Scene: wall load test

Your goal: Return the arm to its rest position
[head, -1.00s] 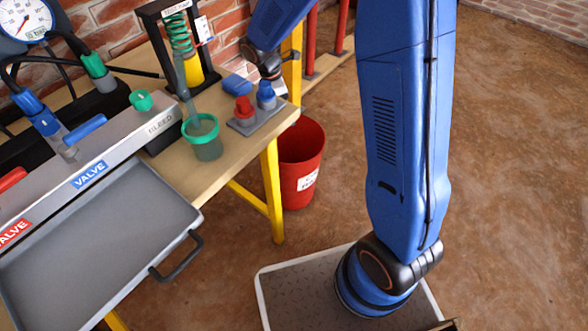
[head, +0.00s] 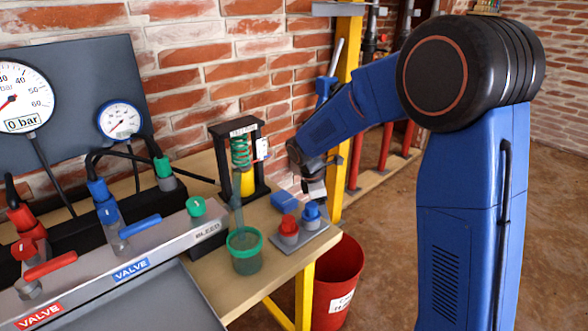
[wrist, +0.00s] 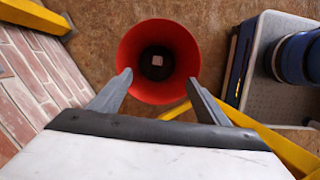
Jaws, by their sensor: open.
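My arm (head: 465,215) is blue with black joints and rises on the right of the head view, then bends left toward the bench. My gripper hangs at the arm's end near the right end of the bench in the head view, where its fingers are hard to make out. In the wrist view my gripper (wrist: 158,85) shows two grey fingers spread apart with nothing between them. They point down toward a red bin (wrist: 158,62) on the floor, which also shows below the bench end in the head view (head: 338,280).
A bench (head: 275,280) carries red and blue caps on a grey plate (head: 305,237), a green-rimmed cup (head: 244,250), a blue block (head: 270,200), a spring stand (head: 240,160) and a valve manifold (head: 130,255). A yellow post (head: 345,100) and brick wall stand behind. Floor at right is clear.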

